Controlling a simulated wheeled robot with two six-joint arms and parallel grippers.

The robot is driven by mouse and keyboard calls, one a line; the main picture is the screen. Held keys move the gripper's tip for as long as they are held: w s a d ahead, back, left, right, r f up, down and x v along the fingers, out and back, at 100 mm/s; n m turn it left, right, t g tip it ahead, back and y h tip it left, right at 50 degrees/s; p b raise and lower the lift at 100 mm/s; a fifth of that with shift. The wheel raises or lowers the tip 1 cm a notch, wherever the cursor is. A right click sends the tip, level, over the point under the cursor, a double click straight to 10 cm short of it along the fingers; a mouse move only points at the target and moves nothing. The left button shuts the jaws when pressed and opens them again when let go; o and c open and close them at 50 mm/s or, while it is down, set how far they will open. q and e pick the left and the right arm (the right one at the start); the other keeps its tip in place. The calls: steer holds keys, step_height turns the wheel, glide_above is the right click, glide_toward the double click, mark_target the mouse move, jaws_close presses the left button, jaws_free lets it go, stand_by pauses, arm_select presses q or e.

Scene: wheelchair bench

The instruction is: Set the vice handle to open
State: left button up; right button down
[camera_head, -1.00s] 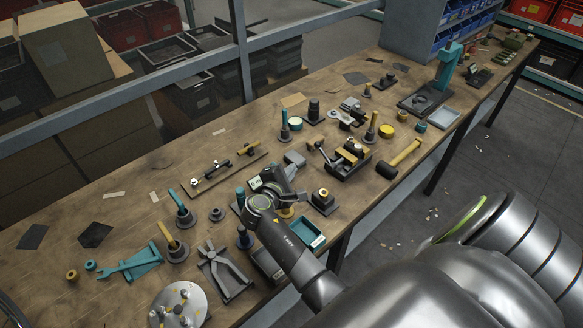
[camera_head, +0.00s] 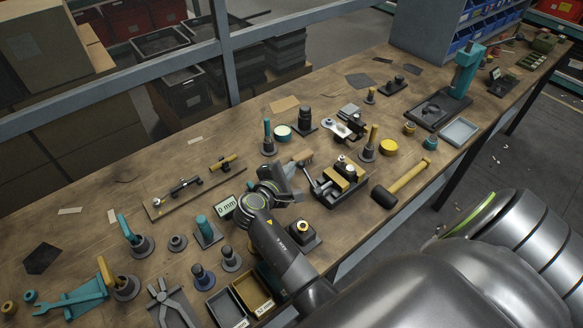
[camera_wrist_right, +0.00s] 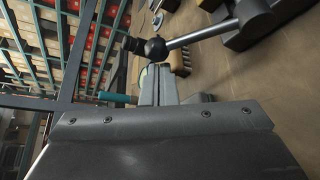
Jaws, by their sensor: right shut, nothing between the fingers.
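The vice (camera_head: 340,184) is a dark block with yellow-topped jaws near the front edge of the bench. Its handle (camera_head: 313,179) is a dark lever on the vice's left side. In the right wrist view the handle (camera_wrist_right: 205,35) is a grey rod running from a dark hub to a dark ball end just past my fingertips. My right gripper (camera_head: 296,168) is shut and empty, just left of the handle. Its fingers also show in the right wrist view (camera_wrist_right: 158,88). I cannot tell whether they touch the ball. My left gripper is not in view.
A yellow-handled mallet (camera_head: 408,178) lies right of the vice. A black-based block with a yellow ring (camera_head: 303,228) stands close below my right gripper. Small bins (camera_head: 254,290) sit at the front edge. Upright tools (camera_head: 268,138) stand behind.

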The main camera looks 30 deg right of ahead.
steer(key=shift+w+d, duration=0.15)
steer(key=shift+d, duration=0.1)
steer(key=shift+a, duration=0.1)
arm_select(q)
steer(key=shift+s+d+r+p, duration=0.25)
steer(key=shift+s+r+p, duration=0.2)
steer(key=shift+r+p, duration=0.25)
arm_select(e)
steer(key=shift+s+r, duration=0.55)
steer(key=shift+s, duration=0.1)
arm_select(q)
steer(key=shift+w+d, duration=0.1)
arm_select(e)
steer(key=shift+w, duration=0.1)
